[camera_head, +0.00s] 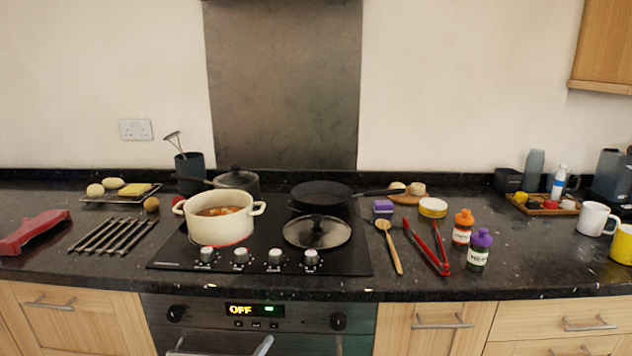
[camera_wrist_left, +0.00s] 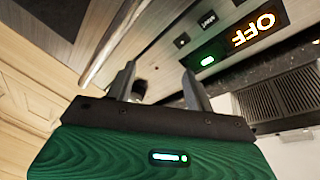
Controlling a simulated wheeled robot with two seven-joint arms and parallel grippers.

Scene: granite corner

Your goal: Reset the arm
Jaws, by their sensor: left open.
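My left gripper (camera_wrist_left: 160,85) shows in the left wrist view, with its two grey fingers apart and nothing between them. It is near the oven front, whose display (camera_wrist_left: 258,30) reads OFF at the upper right of that view. In the head view neither gripper is clearly in sight. There, the oven display (camera_head: 254,310) also reads OFF below the hob.
A cream pot (camera_head: 221,222) with food stands on the glowing left front burner. A glass lid (camera_head: 317,232), a black pan (camera_head: 321,193) and a dark lidded pot (camera_head: 237,180) are on the hob. Tongs (camera_head: 428,246), a wooden spoon (camera_head: 391,247) and bottles (camera_head: 480,250) lie or stand right.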

